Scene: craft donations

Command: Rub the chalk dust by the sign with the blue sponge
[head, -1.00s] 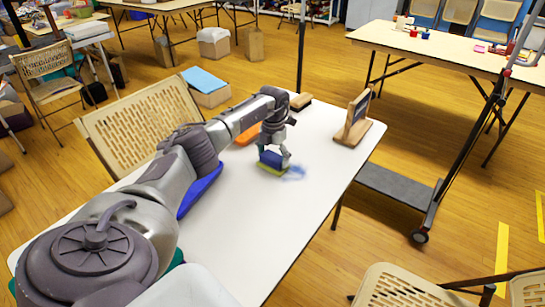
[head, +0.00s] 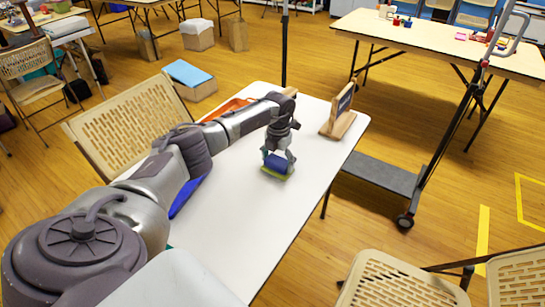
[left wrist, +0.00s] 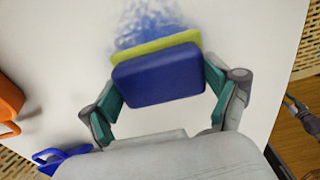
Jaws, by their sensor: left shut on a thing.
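The blue sponge (head: 277,163), with a yellow-green scouring side underneath, is held between the fingers of my left gripper (head: 278,158). It is low at the white tabletop; I cannot tell how firmly it presses. In the left wrist view, the sponge (left wrist: 158,76) sits between both teal finger pads (left wrist: 160,88). A patch of blue chalk dust (left wrist: 148,25) shows just beyond its yellow-green edge; in the head view I cannot make the dust out. The sign (head: 341,104), a dark board on a wooden stand, stands right of and beyond the sponge. My right gripper is not in view.
An orange item (head: 228,110) lies at the table's far left side, and a blue item (head: 188,192) lies beside my left arm. The white table (head: 245,225) is clear in front of the sponge. A folding chair (head: 130,125) stands against its left side.

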